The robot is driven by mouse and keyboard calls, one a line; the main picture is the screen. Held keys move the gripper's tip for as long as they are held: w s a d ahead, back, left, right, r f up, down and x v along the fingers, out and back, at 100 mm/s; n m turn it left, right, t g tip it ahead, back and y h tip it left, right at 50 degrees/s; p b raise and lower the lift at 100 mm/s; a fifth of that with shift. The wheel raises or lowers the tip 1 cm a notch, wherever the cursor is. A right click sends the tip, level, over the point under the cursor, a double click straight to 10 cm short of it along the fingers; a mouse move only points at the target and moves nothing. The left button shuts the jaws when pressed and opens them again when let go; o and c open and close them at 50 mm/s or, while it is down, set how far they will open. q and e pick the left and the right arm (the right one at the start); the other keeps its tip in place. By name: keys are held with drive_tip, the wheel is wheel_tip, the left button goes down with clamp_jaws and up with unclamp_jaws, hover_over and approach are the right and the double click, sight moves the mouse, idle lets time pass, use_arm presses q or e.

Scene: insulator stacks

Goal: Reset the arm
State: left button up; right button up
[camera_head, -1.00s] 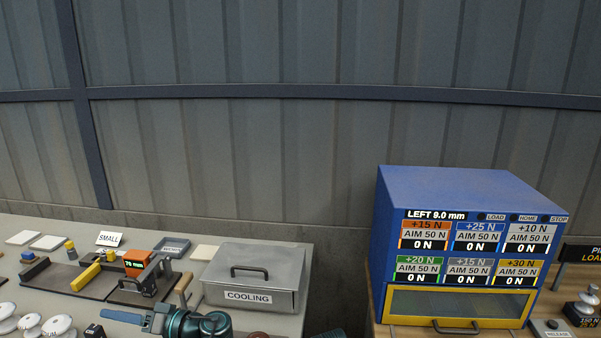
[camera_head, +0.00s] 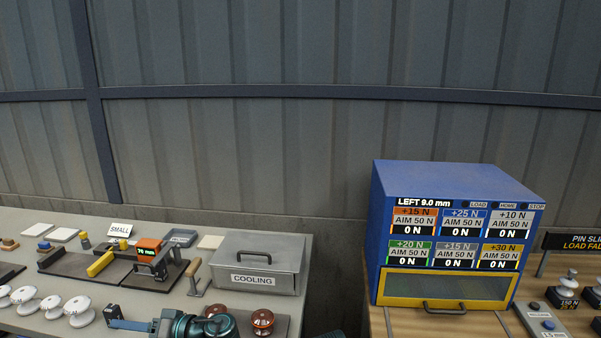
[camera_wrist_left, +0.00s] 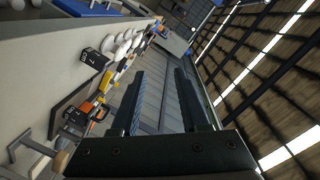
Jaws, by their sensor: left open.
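My left gripper (camera_head: 128,322) shows at the bottom of the head view, in front of the left table's near edge. Its blue-grey finger points left, and its teal wrist is beside it. In the left wrist view both fingers (camera_wrist_left: 158,105) stand apart with nothing between them, so it is open and empty. The wrist view is tilted, with the table on the left and the roof on the right. My right gripper is not in view.
The left table holds a steel COOLING box (camera_head: 258,262), an orange 70 mm gauge (camera_head: 148,247), several white insulators (camera_head: 50,305) and brown discs (camera_head: 263,320). A blue test cabinet (camera_head: 455,180) with a yellow-framed door stands on the wooden table (camera_head: 400,325) at right. A gap separates the tables.

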use_arm(q)
drive_tip(key=s+d+f+m+h+p, duration=0.1)
drive_tip(key=d+f+m+h, duration=0.2)
drive_tip(key=d, duration=0.8)
drive_tip(key=s+d+f+m+g+h+p, duration=0.1)
drive_tip(key=d+f+m+h, duration=0.3)
drive_tip(key=d, duration=0.7)
drive_tip(key=s+d+f+m+h+p, duration=0.2)
drive_tip(key=d+f+h, duration=0.5)
drive_tip(key=d, duration=0.4)
drive_tip(key=shift+s+d+f+m+g+h+p, duration=0.15)
drive_tip(key=shift+s+f+m+g+h+p, duration=0.2)
drive_tip(key=shift+s+m+h, duration=0.4)
drive_tip(key=shift+w+r, duration=0.1)
